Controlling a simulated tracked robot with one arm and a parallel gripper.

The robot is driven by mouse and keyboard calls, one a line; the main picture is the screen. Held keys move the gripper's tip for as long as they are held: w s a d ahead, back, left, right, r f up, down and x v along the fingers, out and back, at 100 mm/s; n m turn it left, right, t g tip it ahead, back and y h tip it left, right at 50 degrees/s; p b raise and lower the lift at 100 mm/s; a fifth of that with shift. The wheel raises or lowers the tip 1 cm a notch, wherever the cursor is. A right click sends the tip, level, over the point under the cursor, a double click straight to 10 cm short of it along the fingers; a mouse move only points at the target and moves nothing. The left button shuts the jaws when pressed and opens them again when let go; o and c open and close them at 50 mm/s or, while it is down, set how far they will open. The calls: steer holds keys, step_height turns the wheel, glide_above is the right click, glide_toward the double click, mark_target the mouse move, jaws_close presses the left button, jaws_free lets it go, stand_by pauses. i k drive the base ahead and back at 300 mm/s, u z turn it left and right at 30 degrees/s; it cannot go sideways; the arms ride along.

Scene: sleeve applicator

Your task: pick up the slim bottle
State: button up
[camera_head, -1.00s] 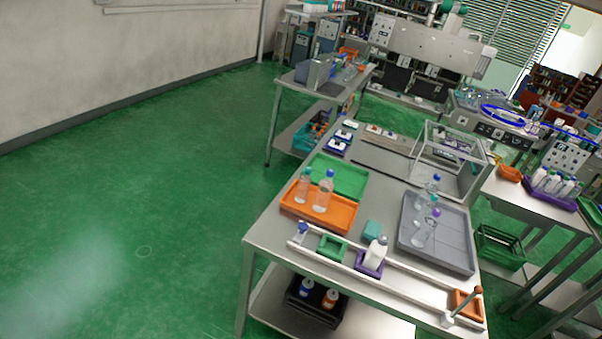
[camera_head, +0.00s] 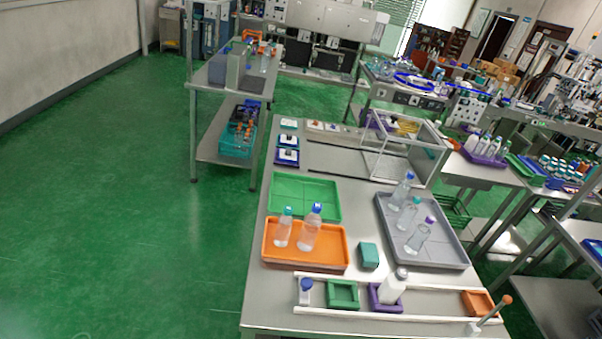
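Several clear bottles stand on the steel table (camera_head: 262,310). In the orange tray (camera_head: 335,252) are a slimmer bottle with a teal cap (camera_head: 283,229) and a wider one with a blue cap (camera_head: 310,230). In the grey tray (camera_head: 450,252) are a blue-capped bottle (camera_head: 402,192), a teal-capped bottle (camera_head: 409,213) and a purple-capped bottle (camera_head: 420,237), which look tilted in the picture. I cannot tell for sure which one is the slim bottle. My gripper is not in view.
A green tray (camera_head: 305,190) is empty behind the orange one. A white bottle (camera_head: 393,288) stands in a purple holder on the front rail, near a green holder (camera_head: 342,294). A clear-walled case (camera_head: 405,150) stands behind. Green floor is open at left.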

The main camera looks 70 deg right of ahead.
mark_target(285, 223)
steer(key=z, duration=0.5)
steer(key=i, duration=1)
steer(key=z, duration=1.15)
steer(key=i, duration=0.55)
steer(key=z, duration=0.25)
steer(key=k, duration=0.9)
steer(key=z, duration=0.2)
steer(key=i, duration=0.9)
steer(key=u, duration=0.1)
